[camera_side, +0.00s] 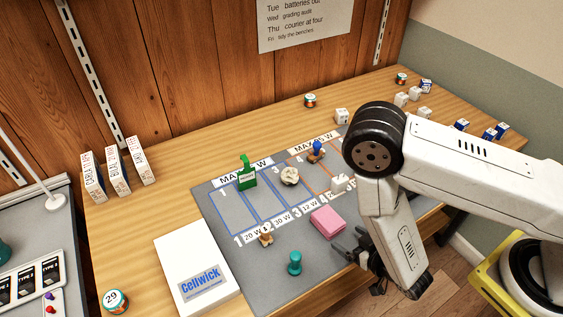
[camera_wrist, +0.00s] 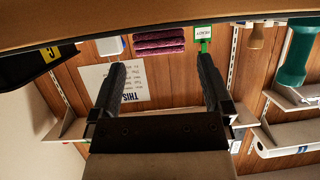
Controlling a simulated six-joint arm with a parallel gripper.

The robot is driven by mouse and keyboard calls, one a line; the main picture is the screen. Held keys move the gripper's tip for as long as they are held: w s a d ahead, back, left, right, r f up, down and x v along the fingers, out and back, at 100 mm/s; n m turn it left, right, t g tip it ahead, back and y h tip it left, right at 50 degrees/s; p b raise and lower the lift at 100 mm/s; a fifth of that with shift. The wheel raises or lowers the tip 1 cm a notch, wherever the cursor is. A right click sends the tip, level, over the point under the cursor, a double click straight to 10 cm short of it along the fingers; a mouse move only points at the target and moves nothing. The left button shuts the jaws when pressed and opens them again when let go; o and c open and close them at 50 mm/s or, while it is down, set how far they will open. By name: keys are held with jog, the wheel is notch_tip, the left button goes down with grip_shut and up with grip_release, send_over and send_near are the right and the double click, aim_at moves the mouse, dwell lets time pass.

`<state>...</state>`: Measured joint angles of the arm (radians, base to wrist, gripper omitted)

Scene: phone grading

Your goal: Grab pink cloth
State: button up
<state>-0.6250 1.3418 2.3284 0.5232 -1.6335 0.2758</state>
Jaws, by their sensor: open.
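The pink cloth (camera_side: 328,222) is a folded, flat block lying on the grey mat (camera_side: 262,268), near the mat's front right part. It also shows in the wrist view as a layered dark pink stack (camera_wrist: 159,42), roughly between the two fingers and beyond their tips. My gripper (camera_side: 352,243) is low at the right of the cloth in the side view, with dark fingers pointing toward it. In the wrist view my gripper (camera_wrist: 160,64) has its fingers wide apart with nothing between them. The cloth appears apart from the fingers.
A green tagged piece (camera_side: 246,173), a cream crumpled item (camera_side: 289,176), a blue piece (camera_side: 317,151) and a white block (camera_side: 340,183) stand on the mat. A teal piece (camera_side: 295,263) and a tan piece (camera_side: 266,236) are left of the cloth. A white Cellwick box (camera_side: 190,262) lies left.

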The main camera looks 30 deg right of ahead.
aim_at(339, 230)
jog(key=shift+x, duration=2.6)
jog(key=shift+d, duration=0.1)
jog(key=shift+c, duration=0.2)
jog(key=c, duration=0.9)
jog(key=shift+r, duration=0.1)
jog(key=shift+r, duration=4.9)
